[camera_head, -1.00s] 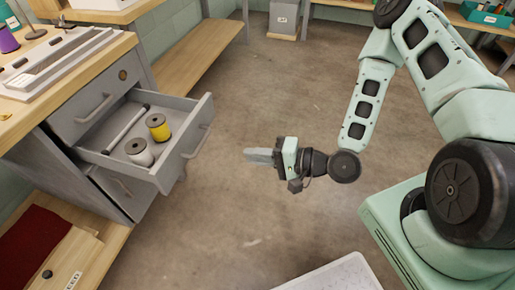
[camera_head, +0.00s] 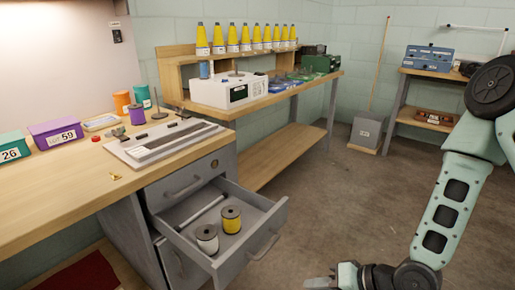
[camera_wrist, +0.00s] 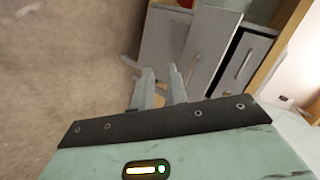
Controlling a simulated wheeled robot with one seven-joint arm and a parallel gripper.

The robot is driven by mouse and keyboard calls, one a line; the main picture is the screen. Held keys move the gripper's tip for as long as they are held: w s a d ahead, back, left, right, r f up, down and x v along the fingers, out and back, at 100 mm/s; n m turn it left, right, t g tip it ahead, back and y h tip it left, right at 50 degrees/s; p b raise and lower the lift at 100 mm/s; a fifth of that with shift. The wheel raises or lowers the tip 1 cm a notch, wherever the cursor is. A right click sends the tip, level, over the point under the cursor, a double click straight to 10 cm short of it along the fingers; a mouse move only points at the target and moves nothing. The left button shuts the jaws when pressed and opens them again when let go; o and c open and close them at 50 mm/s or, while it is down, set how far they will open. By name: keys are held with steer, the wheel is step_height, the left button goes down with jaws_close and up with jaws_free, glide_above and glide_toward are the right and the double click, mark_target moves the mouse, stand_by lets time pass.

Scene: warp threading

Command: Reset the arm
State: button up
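My gripper shows at the bottom edge of the head view (camera_head: 314,284), out over the floor to the right of the open drawer (camera_head: 265,222). In the wrist view my gripper (camera_wrist: 161,72) has two grey fingers with a narrow gap between them and nothing held. My arm (camera_head: 447,210) runs up the right side of the head view, its elbow bent. The drawer holds a yellow spool (camera_head: 231,220), a grey-white spool (camera_head: 206,240) and a pale rod (camera_head: 201,212).
The wooden workbench (camera_head: 60,215) carries a grey slotted loom-like tray (camera_head: 165,142), a purple bin (camera_head: 56,133) and spools. A back bench holds a white machine (camera_head: 232,92) and yellow cones. The concrete floor (camera_head: 345,205) between drawer and arm is clear.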

steer(key=s+r+n+g+h, duration=0.2)
steer(key=s+r+n+h, duration=0.25)
steer(key=s+r, duration=0.4)
steer(key=s+r+n+g+h, duration=0.2)
steer(key=s+r+n+h, duration=0.3)
steer(key=r, duration=0.6)
step_height(320, 180, up, 20)
steer(key=s+p, duration=0.1)
steer(key=p, duration=1.9)
steer(key=shift+s+r+m+g, duration=0.15)
steer(key=shift+s+m+g, duration=0.15)
steer(key=shift+m, duration=0.05)
